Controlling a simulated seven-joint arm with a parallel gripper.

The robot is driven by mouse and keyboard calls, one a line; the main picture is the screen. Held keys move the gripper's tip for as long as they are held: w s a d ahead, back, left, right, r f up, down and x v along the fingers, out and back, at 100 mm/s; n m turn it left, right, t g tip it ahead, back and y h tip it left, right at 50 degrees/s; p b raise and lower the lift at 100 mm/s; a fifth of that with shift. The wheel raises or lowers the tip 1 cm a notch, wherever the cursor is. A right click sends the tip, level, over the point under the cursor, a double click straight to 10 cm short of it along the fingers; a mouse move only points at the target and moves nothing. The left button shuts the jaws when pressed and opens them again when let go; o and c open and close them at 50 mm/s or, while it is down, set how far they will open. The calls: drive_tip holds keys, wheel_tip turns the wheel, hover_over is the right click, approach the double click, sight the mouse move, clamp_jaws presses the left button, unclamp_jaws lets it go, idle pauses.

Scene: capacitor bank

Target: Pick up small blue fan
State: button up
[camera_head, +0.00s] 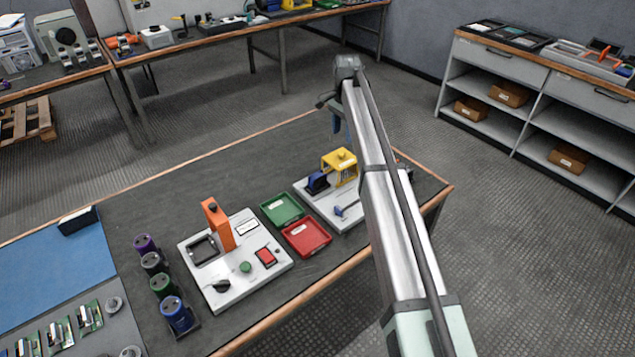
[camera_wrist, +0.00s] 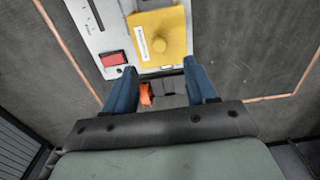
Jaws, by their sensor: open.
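I cannot make out a clear small blue fan. A dark blue block (camera_head: 317,182) stands beside a yellow box (camera_head: 343,163) on a pale board (camera_head: 325,212) in the head view; I cannot tell if it is the fan. The yellow box also shows in the wrist view (camera_wrist: 160,37), just ahead of my gripper (camera_wrist: 160,75). My gripper's blue fingers are apart with no held object visible between them. In the head view my gripper (camera_head: 341,122) is above the table's far side, behind the yellow box. An orange piece (camera_wrist: 147,94) and a dark grey part show below, between the fingers.
Green (camera_head: 282,208) and red (camera_head: 306,238) trays lie left of the board. A pale panel (camera_head: 232,285) with an orange upright (camera_head: 218,224) and several coloured cylinders stand farther left. A shelf unit (camera_head: 545,85) is at right.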

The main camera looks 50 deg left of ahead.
hover_over(318, 175)
wheel_tip(318, 175, down, 14)
drive_tip(key=shift+a+r, duration=0.1)
idle(0.8)
clamp_jaws()
idle(0.4)
